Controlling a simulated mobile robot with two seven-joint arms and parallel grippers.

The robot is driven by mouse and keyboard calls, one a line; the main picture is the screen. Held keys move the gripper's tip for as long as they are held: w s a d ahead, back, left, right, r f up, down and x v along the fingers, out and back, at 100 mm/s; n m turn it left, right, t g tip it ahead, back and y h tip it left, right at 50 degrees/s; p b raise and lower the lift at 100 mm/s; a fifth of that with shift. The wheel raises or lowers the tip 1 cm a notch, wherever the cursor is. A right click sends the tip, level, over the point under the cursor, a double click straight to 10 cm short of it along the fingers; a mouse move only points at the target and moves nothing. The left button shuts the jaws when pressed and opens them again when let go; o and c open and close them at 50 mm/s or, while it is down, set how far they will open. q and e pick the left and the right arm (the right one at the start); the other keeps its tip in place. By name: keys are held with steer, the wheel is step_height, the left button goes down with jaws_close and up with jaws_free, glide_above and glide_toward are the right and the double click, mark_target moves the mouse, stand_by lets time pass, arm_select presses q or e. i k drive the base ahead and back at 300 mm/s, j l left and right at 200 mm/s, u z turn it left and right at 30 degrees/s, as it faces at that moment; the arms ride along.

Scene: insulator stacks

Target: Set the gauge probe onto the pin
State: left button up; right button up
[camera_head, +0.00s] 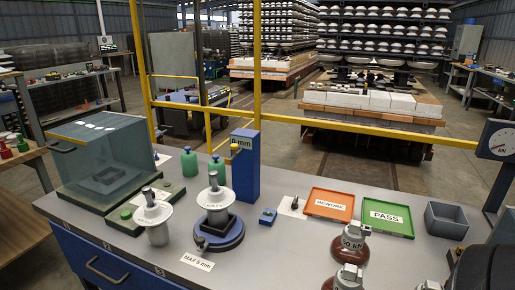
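A similar insulator (158,233) with an upright pin stands to the left.
A glass-sided box (104,160) is at left. A "MAX 5 mm" card (197,261) lies in front. An orange REWORK tray (330,204), a green PASS tray (388,219) and a grey bin (447,219) are at right. Brown insulators (351,245) and a dark rounded shape (484,268) fill the front right.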

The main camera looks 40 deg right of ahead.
mark_target(234, 146)
steer(key=z, duration=1.1)
